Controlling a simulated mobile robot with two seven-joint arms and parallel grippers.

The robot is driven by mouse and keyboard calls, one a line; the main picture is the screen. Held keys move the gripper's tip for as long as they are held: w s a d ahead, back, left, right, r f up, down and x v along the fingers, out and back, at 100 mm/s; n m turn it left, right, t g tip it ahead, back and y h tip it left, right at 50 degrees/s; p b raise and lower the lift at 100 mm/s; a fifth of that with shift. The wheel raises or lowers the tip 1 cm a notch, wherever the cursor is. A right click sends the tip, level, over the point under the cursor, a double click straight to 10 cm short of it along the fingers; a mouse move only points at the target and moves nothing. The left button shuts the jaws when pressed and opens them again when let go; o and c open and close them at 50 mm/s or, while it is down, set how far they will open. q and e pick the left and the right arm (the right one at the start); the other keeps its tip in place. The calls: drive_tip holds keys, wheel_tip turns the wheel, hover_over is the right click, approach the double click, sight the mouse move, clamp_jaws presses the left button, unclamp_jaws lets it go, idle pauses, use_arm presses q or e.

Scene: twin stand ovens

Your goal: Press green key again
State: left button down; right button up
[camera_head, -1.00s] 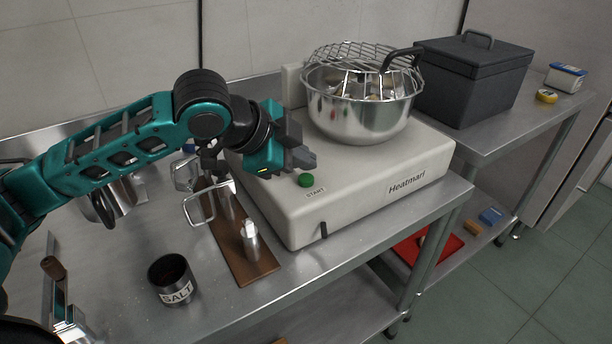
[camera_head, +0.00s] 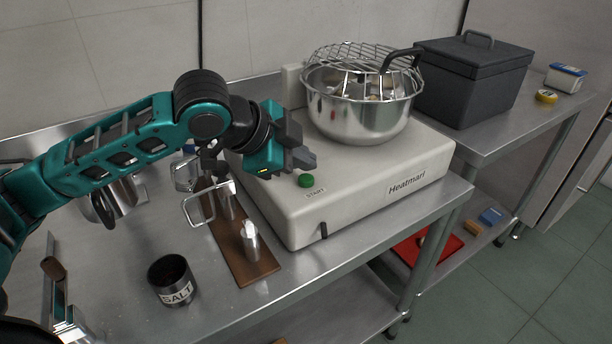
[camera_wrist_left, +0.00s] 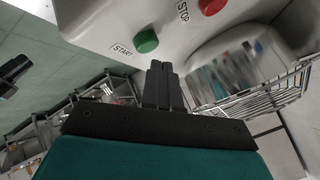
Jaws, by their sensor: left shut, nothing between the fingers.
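The green key (camera_head: 306,181), labelled START, is on the top front of the white Heatmari appliance (camera_head: 390,192). It also shows in the left wrist view (camera_wrist_left: 146,41). My left gripper (camera_head: 308,162) is shut and empty, with its fingertips just behind and above the green key in the head view, apart from it. In the left wrist view the shut fingers (camera_wrist_left: 161,68) point at the appliance, beside the green key. A red key (camera_wrist_left: 211,5) labelled STOP shows there too; the arm hides it in the head view.
A steel bowl (camera_head: 358,118) with a wire rack (camera_head: 350,56) over it stands on the appliance. A black lidded box (camera_head: 470,85) is behind at the right. A salt tin (camera_head: 172,280) and a brown board (camera_head: 243,258) with metal pieces lie at the front left.

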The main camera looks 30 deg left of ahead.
use_arm(q)
drive_tip(key=shift+f, duration=0.2)
idle(0.5)
drive_tip(key=shift+f, duration=0.25)
drive_tip(key=shift+f, duration=0.5)
idle(0.6)
drive_tip(key=shift+r+p, duration=0.8)
drive_tip(key=shift+p, duration=0.4)
drive_tip(key=shift+r, duration=0.15)
